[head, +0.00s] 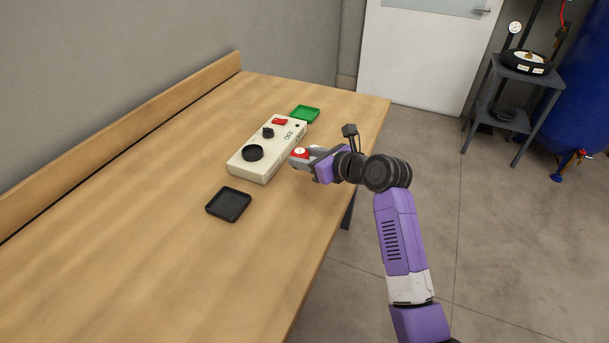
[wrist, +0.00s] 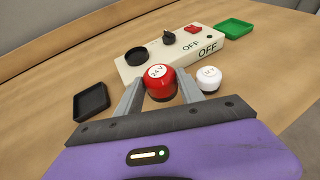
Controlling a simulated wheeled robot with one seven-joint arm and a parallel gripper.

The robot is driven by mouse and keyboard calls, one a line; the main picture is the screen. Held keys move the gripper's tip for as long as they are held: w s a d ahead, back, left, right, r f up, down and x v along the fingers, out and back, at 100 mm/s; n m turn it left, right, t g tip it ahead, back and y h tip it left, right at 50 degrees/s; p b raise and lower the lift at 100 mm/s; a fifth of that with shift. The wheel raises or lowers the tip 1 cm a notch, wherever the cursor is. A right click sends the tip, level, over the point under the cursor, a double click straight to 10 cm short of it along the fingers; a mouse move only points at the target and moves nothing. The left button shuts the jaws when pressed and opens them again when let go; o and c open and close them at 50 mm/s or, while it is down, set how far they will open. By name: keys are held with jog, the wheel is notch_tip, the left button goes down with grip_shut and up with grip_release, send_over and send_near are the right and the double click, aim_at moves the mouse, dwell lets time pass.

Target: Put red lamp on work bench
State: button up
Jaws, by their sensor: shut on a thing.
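The red lamp (wrist: 160,84) is a short round piece with a white top marked "24 V". My gripper (wrist: 161,92) is shut on it, with one finger on each side. In the head view my gripper (head: 302,160) is beside the right long side of the control box, and the red lamp (head: 300,152) shows at its fingertips. Whether the lamp touches the wood or hangs just above it, I cannot tell. The work bench (head: 130,230) is the long wooden table under it all.
The cream control box (head: 262,160) has a black round socket, a black knob and a red switch. A white lamp (wrist: 208,78) stands right of my gripper. A black tray (head: 229,204) and a green tray (head: 305,114) lie near the box. The bench's near left is clear.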

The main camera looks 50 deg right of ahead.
aim_at(305, 185)
jog(key=shift+f+b, duration=0.3)
jog(key=shift+f, duration=2.7)
jog(key=shift+f, duration=0.1)
jog(key=o, duration=1.4)
jog(key=shift+s+r, duration=0.2)
jog(key=shift+r, duration=0.05)
jog(key=v, duration=1.1)
jog(key=shift+s+r+p, duration=0.1)
jog(key=shift+s+p, duration=0.15)
jog(key=shift+p, duration=0.05)
